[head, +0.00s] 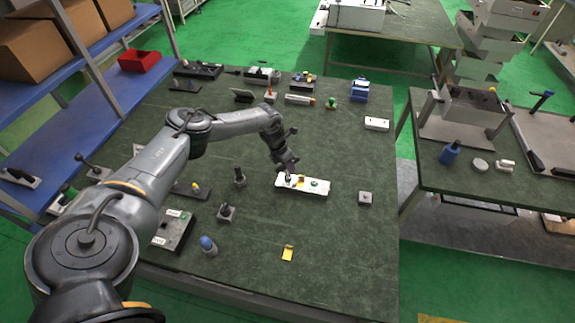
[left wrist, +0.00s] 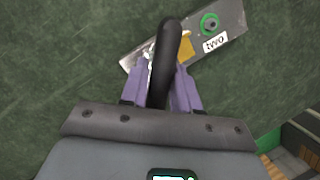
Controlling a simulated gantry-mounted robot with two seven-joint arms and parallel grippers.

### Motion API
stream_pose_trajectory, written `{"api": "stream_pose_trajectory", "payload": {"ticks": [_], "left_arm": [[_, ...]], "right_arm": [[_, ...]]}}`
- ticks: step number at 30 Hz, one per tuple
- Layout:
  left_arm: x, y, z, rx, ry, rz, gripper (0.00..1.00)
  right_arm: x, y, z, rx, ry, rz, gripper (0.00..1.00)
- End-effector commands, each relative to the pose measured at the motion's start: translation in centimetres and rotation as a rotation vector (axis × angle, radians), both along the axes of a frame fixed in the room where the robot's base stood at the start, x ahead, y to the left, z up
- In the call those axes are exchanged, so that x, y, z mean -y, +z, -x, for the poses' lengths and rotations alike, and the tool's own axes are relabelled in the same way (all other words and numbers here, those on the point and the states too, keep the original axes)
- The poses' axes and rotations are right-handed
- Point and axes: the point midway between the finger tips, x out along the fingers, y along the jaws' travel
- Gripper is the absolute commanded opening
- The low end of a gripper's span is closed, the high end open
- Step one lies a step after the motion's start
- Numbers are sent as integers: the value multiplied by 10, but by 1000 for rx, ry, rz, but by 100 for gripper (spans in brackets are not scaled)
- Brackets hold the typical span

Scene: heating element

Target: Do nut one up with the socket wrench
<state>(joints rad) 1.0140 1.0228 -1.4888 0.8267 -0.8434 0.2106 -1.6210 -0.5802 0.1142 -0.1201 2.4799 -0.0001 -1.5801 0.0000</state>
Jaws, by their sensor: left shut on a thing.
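A pale heating element plate (head: 322,189) lies on the dark green table, below my left gripper (head: 289,172). In the left wrist view the plate (left wrist: 232,14) runs diagonally, with a green nut (left wrist: 209,23) beside a label reading "two". A yellow piece (left wrist: 186,46) sits near the plate's middle. My left gripper (left wrist: 166,90) has its purple fingers shut on the black handle of the socket wrench (left wrist: 165,60). The wrench stands over the plate's left end and hides nut one. I cannot tell whether the socket is seated on that nut. My right gripper is not in view.
A small grey block (head: 365,198) stands right of the plate, and a yellow piece (head: 288,253) lies in front. Dark upright parts (head: 239,177) stand to the left. Several tools and boxes line the table's back. The table right of the plate is mostly clear.

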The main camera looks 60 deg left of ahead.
Motion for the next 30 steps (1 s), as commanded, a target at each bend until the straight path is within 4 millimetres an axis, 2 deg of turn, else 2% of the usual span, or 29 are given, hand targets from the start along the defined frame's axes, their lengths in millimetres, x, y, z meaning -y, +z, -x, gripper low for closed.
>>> {"api": "stream_pose_trajectory", "payload": {"ticks": [8, 30], "left_arm": [[1, -4, 1, -3, -39, 1, 0], [2, -3, 2, -5, -332, 1, 0]], "right_arm": [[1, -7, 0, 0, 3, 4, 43], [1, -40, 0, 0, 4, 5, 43]]}}
